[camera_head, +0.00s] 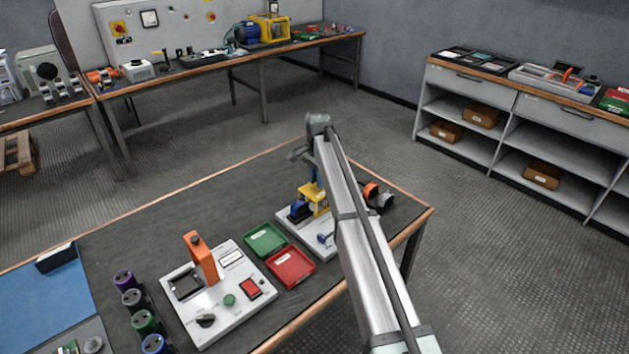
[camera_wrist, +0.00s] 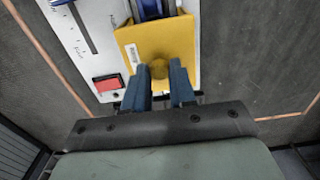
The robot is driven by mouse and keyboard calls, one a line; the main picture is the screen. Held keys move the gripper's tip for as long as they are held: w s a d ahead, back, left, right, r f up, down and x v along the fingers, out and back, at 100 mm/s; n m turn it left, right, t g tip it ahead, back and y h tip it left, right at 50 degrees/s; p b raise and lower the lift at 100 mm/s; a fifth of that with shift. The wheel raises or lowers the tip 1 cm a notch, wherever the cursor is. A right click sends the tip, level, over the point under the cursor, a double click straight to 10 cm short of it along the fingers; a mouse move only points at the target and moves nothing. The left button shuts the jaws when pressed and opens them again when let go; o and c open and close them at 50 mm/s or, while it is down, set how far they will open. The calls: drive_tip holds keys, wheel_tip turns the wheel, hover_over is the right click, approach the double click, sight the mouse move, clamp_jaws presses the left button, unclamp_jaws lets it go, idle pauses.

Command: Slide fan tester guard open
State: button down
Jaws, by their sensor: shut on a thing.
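The fan tester (camera_head: 306,233) has a white base and stands near the right end of the dark work table. Its yellow guard (camera_head: 313,197) is in the head view, partly hidden behind my arm. In the wrist view the yellow guard (camera_wrist: 165,36) shows with a small label and a round yellow knob (camera_wrist: 159,68). My gripper (camera_wrist: 160,80) has its two blue fingers shut on the knob. A blue part (camera_wrist: 150,8) shows just beyond the guard. A red switch (camera_wrist: 107,83) and a slot are on the white base beside the guard. In the head view my gripper (camera_head: 314,178) is mostly hidden by my arm.
A green tray (camera_head: 265,240) and a red tray (camera_head: 291,267) lie left of the tester. A white test station (camera_head: 218,292) with an orange upright stands further left, beside several capacitors (camera_head: 133,300). An orange and black item (camera_head: 372,193) lies right of my arm.

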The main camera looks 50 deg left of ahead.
drive_tip(key=shift+w, duration=1.25)
drive_tip(key=c, duration=1.1)
unclamp_jaws()
drive_tip(key=shift+r, duration=0.1)
drive_tip(key=shift+r, duration=3.45)
